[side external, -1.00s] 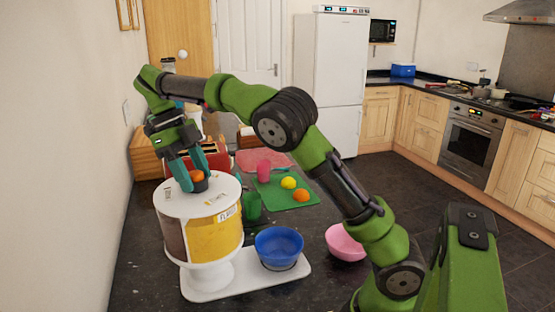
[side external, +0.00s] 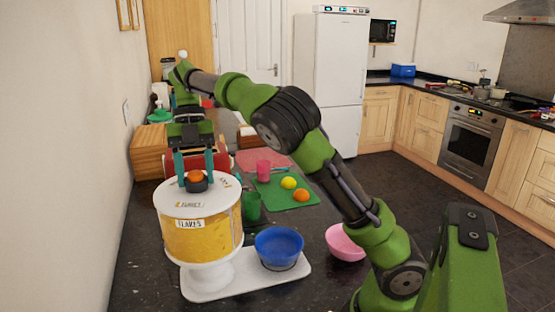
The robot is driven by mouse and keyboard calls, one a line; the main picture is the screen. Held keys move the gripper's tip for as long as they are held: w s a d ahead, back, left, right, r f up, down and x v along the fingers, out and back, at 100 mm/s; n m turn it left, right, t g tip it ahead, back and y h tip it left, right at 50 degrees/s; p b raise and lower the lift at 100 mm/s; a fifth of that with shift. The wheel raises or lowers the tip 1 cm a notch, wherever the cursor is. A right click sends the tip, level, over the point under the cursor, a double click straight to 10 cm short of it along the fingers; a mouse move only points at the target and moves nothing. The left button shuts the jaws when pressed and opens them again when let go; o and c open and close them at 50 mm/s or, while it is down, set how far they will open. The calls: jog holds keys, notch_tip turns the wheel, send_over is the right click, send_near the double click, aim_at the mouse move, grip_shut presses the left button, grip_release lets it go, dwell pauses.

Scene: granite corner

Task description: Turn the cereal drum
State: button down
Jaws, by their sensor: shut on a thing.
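The cereal drum (side external: 200,238) is a yellow cylinder with a white top and a white funnel-like base. A label reading FLAKES faces the camera, with another small label on the top's rim. A dark knob with an orange cap (side external: 196,178) stands on the top. My gripper (side external: 195,180) points down from above, with its teal fingers on either side of the knob, shut on it. A blue bowl (side external: 279,247) sits on the white tray (side external: 240,286) to the right of the drum's base.
A pink bowl (side external: 345,243) stands right of the tray. A green cup (side external: 252,206), a green board (side external: 270,194) with a lemon (side external: 289,183) and an orange (side external: 301,195), and a pink cup (side external: 263,168) lie behind. A wooden box (side external: 149,152) is near the wall.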

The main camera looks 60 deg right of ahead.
jog(key=shift+r+m+t, duration=0.1)
jog(key=shift+m+t, duration=0.3)
jog(key=shift+m, duration=0.6)
jog(key=shift+c, duration=2)
grip_release()
jog(key=shift+y, duration=0.3)
jog(key=v, duration=0.6)
jog(key=shift+d, duration=0.1)
jog(key=shift+w+d+r, duration=0.1)
jog(key=shift+d+r, duration=0.1)
jog(key=shift+r, duration=0.45)
